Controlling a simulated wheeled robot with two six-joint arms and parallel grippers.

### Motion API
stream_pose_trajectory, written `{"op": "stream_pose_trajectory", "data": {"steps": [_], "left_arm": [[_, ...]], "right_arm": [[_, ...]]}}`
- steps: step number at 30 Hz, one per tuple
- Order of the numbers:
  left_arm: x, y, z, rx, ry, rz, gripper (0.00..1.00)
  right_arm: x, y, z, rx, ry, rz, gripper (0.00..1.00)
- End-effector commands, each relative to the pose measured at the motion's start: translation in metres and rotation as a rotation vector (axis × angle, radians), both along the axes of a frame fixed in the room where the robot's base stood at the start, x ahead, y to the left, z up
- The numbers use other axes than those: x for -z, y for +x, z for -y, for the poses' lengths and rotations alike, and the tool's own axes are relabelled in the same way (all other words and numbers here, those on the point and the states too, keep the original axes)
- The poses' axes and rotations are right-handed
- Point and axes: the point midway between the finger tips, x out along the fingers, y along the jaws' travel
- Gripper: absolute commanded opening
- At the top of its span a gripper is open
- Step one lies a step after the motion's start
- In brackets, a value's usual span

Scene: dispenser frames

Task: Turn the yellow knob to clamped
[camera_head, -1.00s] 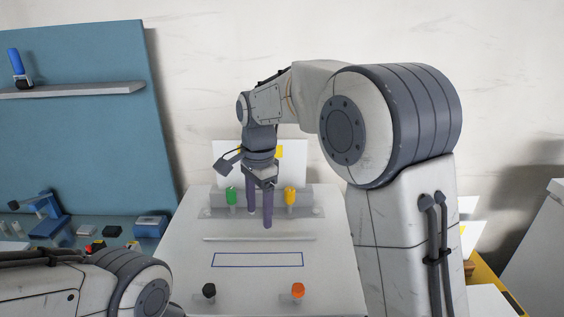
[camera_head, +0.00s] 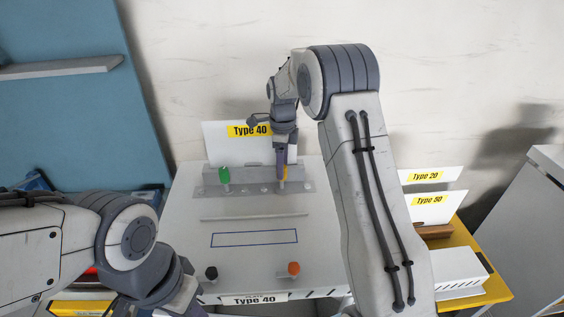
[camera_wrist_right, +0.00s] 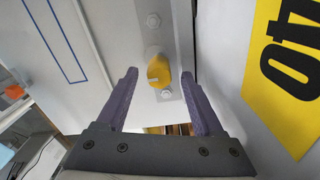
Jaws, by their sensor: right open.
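The yellow knob (camera_wrist_right: 158,70) sits on a grey metal strip and shows clearly in the right wrist view. In the head view only a sliver of it (camera_head: 285,172) shows beside my right fingers. My right gripper (camera_head: 281,178) points down at the knob from above. In the wrist view its two purple fingers (camera_wrist_right: 159,76) are open, one on each side of the knob, with visible gaps. Whether the fingertips reach down to the knob's height is hard to tell. My left arm shows at the lower left, but its fingers are out of view.
A green knob (camera_head: 224,175) stands left on the same grey bar (camera_head: 242,190). Black (camera_head: 211,273) and orange (camera_head: 293,269) knobs stand at the panel's front. A "Type 40" sign (camera_head: 225,146) rises close behind the bar. A yellow table (camera_head: 497,289) holds signs at right.

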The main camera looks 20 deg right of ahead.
Motion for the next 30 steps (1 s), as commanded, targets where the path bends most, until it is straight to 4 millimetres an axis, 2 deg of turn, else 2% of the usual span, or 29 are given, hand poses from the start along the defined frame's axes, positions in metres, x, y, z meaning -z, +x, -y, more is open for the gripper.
{"op": "stream_pose_trajectory", "data": {"steps": [6, 13, 17, 18, 19, 30], "left_arm": [[-0.007, 0.000, 0.000, 0.000, 0.001, -0.001, 0.36], [-0.006, 0.000, 0.000, 0.000, 0.001, -0.001, 0.36], [-0.006, 0.000, 0.000, 0.000, 0.001, -0.001, 0.36], [-0.006, 0.000, 0.000, 0.000, 0.001, -0.001, 0.36], [-0.006, 0.000, 0.000, 0.000, 0.001, -0.001, 0.36], [-0.004, 0.000, 0.000, 0.000, 0.001, -0.001, 0.36]], "right_arm": [[0.013, 0.000, -0.002, -0.003, 0.001, -0.001, 0.69], [0.014, 0.000, -0.001, -0.003, -0.001, 0.001, 0.69], [0.013, 0.000, -0.001, -0.003, -0.001, 0.001, 0.19], [0.013, 0.000, -0.001, -0.003, -0.001, 0.001, 0.04], [0.013, 0.000, -0.001, -0.003, -0.001, 0.001, 0.00], [0.013, 0.000, -0.001, -0.053, 0.000, 0.001, 0.00]]}}
